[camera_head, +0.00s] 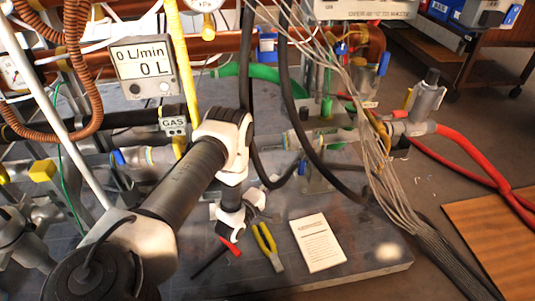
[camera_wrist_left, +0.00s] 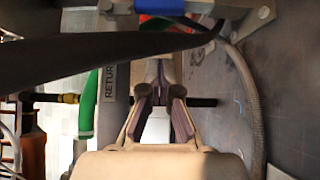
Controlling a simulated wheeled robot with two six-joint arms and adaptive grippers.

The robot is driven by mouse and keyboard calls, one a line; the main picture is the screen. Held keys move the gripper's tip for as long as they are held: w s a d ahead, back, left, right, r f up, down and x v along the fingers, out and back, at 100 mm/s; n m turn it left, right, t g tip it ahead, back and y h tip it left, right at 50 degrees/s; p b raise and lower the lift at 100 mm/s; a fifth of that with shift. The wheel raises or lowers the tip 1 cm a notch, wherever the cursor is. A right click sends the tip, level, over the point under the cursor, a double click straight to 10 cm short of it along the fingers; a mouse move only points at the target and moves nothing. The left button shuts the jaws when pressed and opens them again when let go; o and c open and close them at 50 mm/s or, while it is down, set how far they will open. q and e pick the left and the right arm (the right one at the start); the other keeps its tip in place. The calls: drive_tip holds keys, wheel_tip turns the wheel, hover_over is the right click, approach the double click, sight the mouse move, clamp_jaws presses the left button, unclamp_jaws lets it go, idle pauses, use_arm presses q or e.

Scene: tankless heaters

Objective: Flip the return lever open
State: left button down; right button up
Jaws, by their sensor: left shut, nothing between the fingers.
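My left arm reaches in from the left in the head view, and its gripper (camera_head: 256,198) is low over the grey bench, partly hidden by the wrist. In the left wrist view the gripper's fingers (camera_wrist_left: 161,75) come together at the tips with nothing held. A label reading "RETUR" (camera_wrist_left: 110,84), cut off, is on a pale upright part just left of the fingers. A blue handle-like part (camera_wrist_left: 175,7) shows at the top edge, beyond the fingertips and apart from them; I cannot tell surely that it is the return lever. My right gripper is not in view.
A black hose (camera_wrist_left: 90,58) crosses in front of the wrist camera. Black hoses and a grey cable bundle (camera_head: 440,255) hang right of the gripper. Yellow-handled pliers (camera_head: 267,246) and a paper sheet (camera_head: 318,243) lie on the bench. A yellow pipe (camera_head: 177,75) stands behind my arm.

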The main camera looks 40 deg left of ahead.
sight(302, 168)
use_arm(q)
drive_tip(key=w+d+b, duration=0.2)
drive_tip(key=w+b, duration=0.1)
drive_tip(key=w, duration=0.4)
drive_tip(key=shift+d, duration=0.15)
drive_tip(key=shift+w+d+f, duration=0.1)
drive_tip(key=shift+w+d, duration=0.05)
